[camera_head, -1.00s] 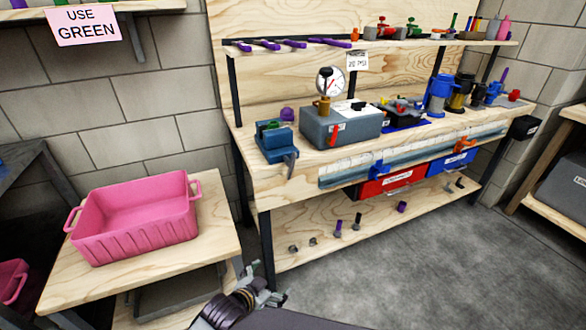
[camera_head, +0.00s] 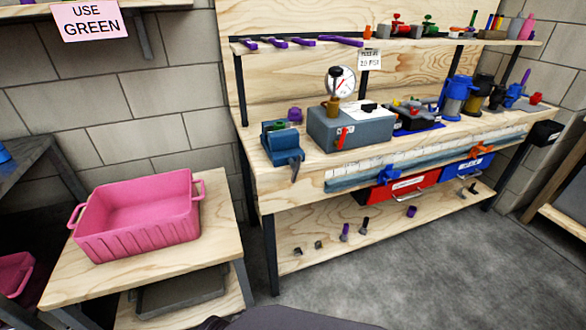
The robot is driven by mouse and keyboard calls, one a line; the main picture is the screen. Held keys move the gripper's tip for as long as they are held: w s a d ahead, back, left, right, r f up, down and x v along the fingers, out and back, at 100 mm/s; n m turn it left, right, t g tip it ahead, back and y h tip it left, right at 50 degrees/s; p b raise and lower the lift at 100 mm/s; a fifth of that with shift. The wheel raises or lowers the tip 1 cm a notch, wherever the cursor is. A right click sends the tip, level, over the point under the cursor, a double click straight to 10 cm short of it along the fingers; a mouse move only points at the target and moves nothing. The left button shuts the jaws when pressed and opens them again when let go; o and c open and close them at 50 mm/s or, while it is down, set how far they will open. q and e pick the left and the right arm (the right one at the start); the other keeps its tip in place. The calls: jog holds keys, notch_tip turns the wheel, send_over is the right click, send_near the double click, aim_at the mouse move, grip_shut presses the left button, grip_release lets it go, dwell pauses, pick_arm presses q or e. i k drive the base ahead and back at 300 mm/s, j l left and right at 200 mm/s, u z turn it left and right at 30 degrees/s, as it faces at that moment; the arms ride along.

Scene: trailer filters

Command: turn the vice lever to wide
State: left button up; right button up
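A blue vice (camera_head: 283,143) sits at the left front corner of the wooden workbench (camera_head: 262,177). A small grey-blue lever-like piece (camera_head: 295,166) hangs down at its front, over the bench edge. A green piece shows on top of the vice, with a purple object (camera_head: 294,115) just behind it. I cannot read any lever markings at this size. Neither gripper is in view; only a dark part of my own body shows at the bottom edge, well apart from the vice.
Right of the vice stands a grey box with a red lever (camera_head: 343,137) and a gauge (camera_head: 341,81). A pink bin (camera_head: 137,212) sits on a low table at the left. Red (camera_head: 403,188) and blue (camera_head: 466,168) bins hang under the bench. Grey floor is clear in front.

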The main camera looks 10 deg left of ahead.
aim_at(295, 167)
jog(key=i+l+u, duration=0.2)
jog(key=u, duration=0.15)
jog(key=i+l+u, duration=0.6)
jog(key=u, duration=0.15)
